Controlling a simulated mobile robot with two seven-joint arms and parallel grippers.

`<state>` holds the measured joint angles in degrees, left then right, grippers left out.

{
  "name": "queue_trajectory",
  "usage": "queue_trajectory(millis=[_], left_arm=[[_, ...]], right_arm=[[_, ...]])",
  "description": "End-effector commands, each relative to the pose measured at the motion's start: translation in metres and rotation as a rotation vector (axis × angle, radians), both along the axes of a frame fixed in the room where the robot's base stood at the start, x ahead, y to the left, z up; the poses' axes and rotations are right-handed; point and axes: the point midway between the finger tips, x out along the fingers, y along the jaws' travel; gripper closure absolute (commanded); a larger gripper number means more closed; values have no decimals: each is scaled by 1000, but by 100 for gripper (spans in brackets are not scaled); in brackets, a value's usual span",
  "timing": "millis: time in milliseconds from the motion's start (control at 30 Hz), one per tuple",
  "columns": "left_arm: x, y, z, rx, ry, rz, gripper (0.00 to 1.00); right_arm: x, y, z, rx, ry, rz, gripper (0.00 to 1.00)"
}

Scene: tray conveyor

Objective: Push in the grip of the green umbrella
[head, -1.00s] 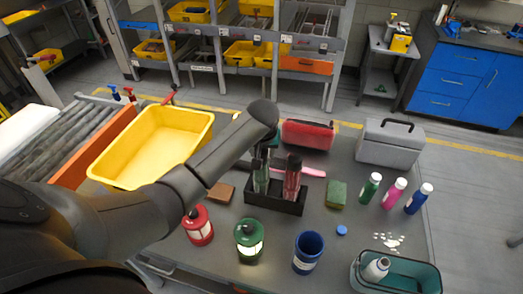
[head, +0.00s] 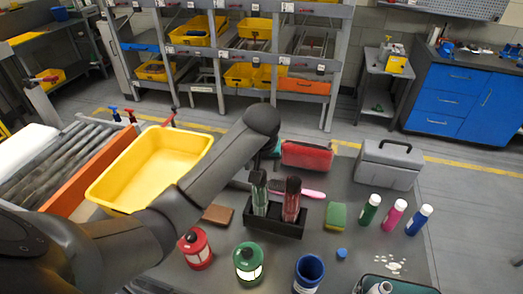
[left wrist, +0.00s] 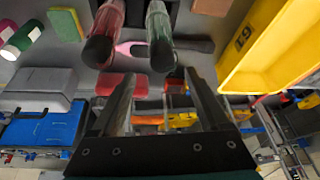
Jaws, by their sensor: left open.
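The green umbrella (head: 260,204) stands upright in a black holder (head: 276,229), its dark grip at the top. The red umbrella (head: 291,209) stands just right of it. In the left wrist view the green umbrella (left wrist: 157,18) points its grip (left wrist: 162,54) towards my left gripper (left wrist: 161,80). That gripper is open and empty, its fingers spread on either side below the grip's end; I cannot tell whether they touch. The red umbrella (left wrist: 108,15) lies left of it there. In the head view my arm hides most of the left gripper. The right gripper is not in view.
A yellow bin (head: 140,185) stands at the left. A red case (head: 306,155) and a grey toolbox (head: 386,165) are behind the holder. A pink-ended tool (head: 313,194) lies behind it. Red (head: 198,250) and green (head: 248,265) lanterns and a blue cup (head: 308,272) stand in front.

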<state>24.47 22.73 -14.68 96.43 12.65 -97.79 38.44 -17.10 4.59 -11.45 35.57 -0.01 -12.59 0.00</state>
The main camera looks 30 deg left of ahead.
Motion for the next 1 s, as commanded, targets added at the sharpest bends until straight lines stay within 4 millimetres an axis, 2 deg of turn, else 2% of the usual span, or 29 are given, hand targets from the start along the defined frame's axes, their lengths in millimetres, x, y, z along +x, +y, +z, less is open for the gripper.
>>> queue_trajectory(millis=[200, 400, 600, 1000], left_arm=[[-14, -9, 43, 0, -5, -2, 21], [-24, -14, 69, -1, -1, -2, 21], [-28, -16, 78, 0, 1, -1, 21], [-28, -16, 78, 0, 1, -1, 21]], right_arm=[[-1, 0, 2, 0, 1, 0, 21], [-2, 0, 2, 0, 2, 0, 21], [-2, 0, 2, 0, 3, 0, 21], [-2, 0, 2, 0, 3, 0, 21]])
